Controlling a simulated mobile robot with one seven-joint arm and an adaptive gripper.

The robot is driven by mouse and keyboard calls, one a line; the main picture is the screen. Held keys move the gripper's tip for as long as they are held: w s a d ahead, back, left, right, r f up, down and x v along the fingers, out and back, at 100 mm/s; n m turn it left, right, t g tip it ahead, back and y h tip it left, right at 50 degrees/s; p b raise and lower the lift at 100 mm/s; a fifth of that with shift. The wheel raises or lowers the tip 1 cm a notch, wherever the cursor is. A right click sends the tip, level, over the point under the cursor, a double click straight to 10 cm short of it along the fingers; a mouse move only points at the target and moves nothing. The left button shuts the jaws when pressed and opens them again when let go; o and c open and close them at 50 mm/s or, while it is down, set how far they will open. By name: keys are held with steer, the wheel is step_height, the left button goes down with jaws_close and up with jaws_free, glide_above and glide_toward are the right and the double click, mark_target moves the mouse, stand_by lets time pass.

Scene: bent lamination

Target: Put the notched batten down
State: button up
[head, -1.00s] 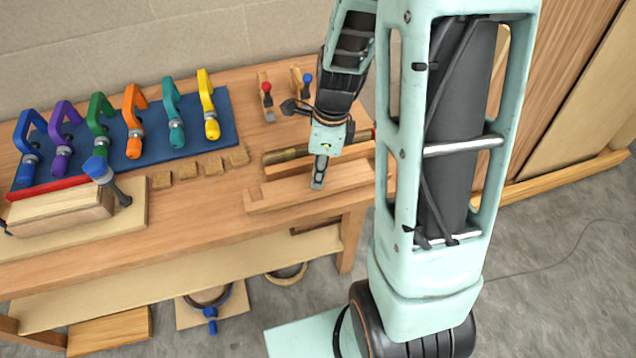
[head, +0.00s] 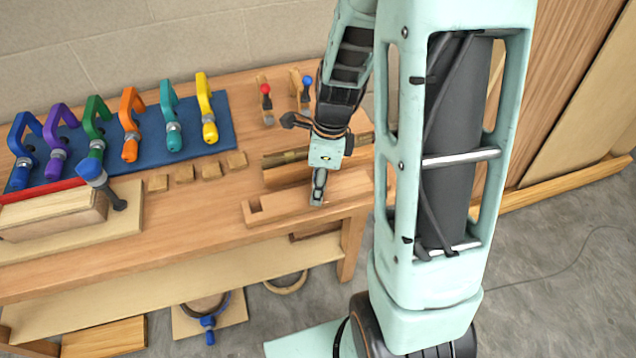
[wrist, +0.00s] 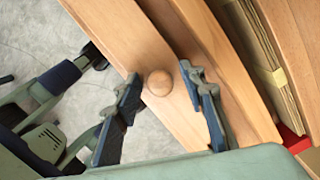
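The notched batten (head: 278,207) is a long pale wooden bar with a notch near its left end. It lies along the front edge of the bench, and my arm's column hides its right end in the head view. A round wooden knob (wrist: 157,83) stands on the batten's top face (wrist: 128,42) in the wrist view. My gripper (wrist: 160,80) is over the batten with one finger on each side of the knob. Gaps show between both fingers and the knob, so the gripper is open. In the head view my gripper (head: 318,200) points down at the batten's middle.
Behind the batten lies a taped bundle of thin strips (wrist: 272,65). Several coloured clamps stand on a blue mat (head: 185,143) at the back left. Small wooden blocks (head: 184,174) and a clamped wooden form (head: 50,215) are left of the batten. Two toggle clamps (head: 266,100) stand behind.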

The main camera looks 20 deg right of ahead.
step_height(320, 180, up, 12)
steer(key=d+p, duration=0.1)
steer(key=shift+s+d, duration=0.2)
steer(key=shift+s, duration=0.05)
steer(key=shift+r, duration=0.1)
stand_by(0.4)
